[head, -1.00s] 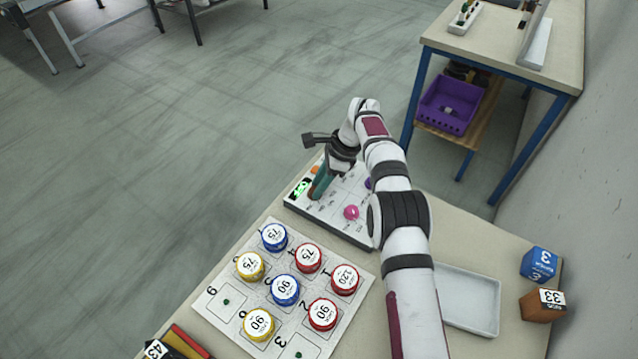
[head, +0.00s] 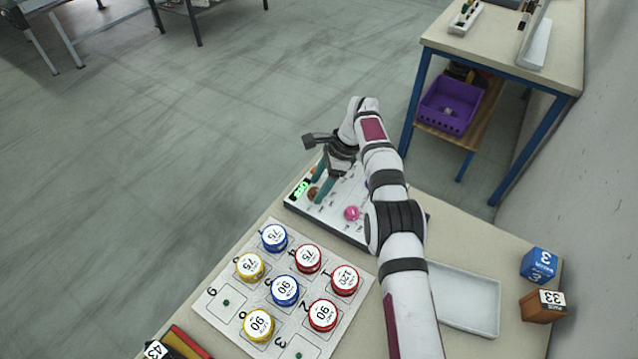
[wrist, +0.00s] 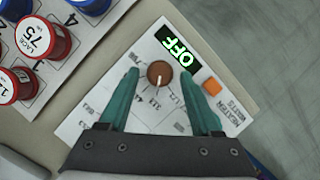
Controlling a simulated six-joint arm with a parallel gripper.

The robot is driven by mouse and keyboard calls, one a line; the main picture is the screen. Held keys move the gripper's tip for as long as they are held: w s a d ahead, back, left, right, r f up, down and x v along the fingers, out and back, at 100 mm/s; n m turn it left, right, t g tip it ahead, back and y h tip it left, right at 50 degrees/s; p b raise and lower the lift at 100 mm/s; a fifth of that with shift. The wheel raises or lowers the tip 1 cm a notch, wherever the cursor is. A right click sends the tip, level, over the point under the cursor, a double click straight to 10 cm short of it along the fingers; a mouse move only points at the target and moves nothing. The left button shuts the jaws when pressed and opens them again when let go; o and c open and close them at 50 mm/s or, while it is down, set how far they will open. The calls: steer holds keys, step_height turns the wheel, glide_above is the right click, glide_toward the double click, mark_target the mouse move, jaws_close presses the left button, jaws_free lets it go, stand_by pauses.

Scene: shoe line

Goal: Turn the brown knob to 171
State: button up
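The brown knob (wrist: 159,74) sits on a white control panel (wrist: 110,103), beside a lit green display (wrist: 175,50) that reads OFF. Its white pointer line points toward the gripper's palm, at small printed labels I cannot read surely. My gripper (wrist: 160,68) is open, with one teal finger on each side of the knob and visible gaps between. In the head view the knob (head: 313,192) shows beside the teal fingers of my gripper (head: 322,178), on the panel's left part.
An orange button (wrist: 212,86) is close to the right finger. A pink knob (head: 351,213) stands farther along the panel. A board (head: 213,303) with several labelled round tins, a pale tray (head: 467,300) and blue (head: 540,263) and brown (head: 536,306) boxes share the table.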

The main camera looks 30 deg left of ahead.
steer(key=v, duration=0.7)
steer(key=shift+r, duration=0.25)
steer(key=shift+d, duration=0.15)
step_height(320, 180, up, 7)
steer(key=d+m, duration=0.3)
steer(key=shift+t+y, duration=0.3)
steer(key=shift+t, duration=0.1)
steer(key=x, duration=1.5)
steer(key=shift+w+f, duration=0.1)
steer(key=shift+w, duration=0.25)
jaws_close()
